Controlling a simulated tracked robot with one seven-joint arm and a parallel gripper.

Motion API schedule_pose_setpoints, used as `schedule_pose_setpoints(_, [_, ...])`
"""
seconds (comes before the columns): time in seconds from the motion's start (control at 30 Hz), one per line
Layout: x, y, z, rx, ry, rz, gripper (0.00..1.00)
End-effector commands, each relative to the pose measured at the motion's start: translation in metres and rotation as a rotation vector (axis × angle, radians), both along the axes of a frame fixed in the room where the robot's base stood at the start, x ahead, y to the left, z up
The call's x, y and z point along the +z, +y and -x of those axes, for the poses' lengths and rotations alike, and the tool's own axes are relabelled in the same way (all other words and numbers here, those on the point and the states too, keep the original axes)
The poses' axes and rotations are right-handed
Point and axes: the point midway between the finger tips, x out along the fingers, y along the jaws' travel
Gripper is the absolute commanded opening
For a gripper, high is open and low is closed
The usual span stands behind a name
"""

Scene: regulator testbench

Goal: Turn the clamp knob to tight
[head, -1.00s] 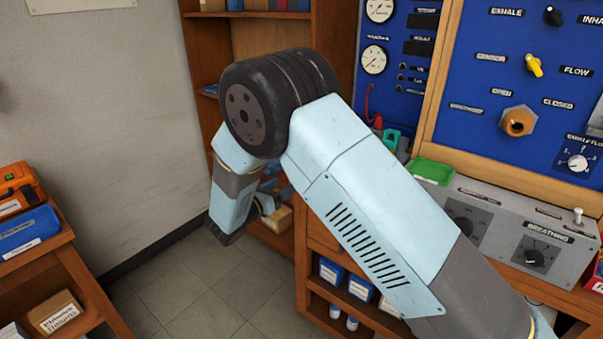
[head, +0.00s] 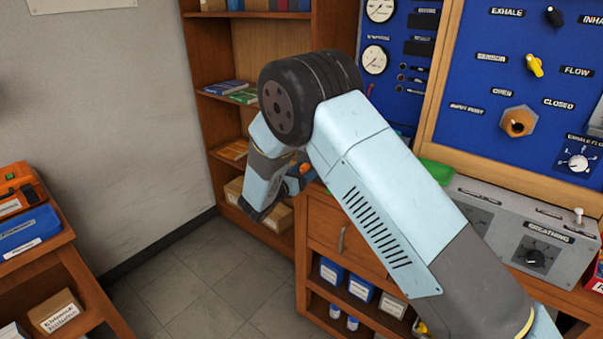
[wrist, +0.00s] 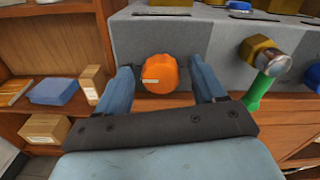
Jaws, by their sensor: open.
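In the wrist view an orange round knob (wrist: 160,74) with a pale pointer mark sits on the front face of a grey box (wrist: 185,40). The pale mark points to the left. My gripper (wrist: 163,80) is open, with one blue finger on each side of the knob. I cannot tell whether either finger touches it. In the head view only a small orange part (head: 305,169) shows past my arm, and my gripper is hidden there. No tight or loose label can be read.
A brass fitting (wrist: 258,48) with a green-handled part (wrist: 256,92) stands right of the knob. A shelf with boxes (wrist: 45,128) is at the left. In the head view a blue panel (head: 480,90) and a grey control box (head: 480,195) stand to the right of my arm.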

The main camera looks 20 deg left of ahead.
Motion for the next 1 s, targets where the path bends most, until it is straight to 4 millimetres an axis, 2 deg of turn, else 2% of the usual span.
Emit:
schedule_pose_setpoints(0.07, [0.0000,-0.0001,0.0001,0.000,0.000,0.000,0.68])
schedule_pose_setpoints(0.63, [0.0000,0.0004,0.0002,0.001,0.000,0.000,0.14])
schedule_pose_setpoints(0.67, [-0.0001,0.0064,0.0008,0.003,-0.001,-0.001,0.13])
schedule_pose_setpoints(1.0, [0.0004,0.0042,0.0019,0.007,-0.024,-0.059,0.13])
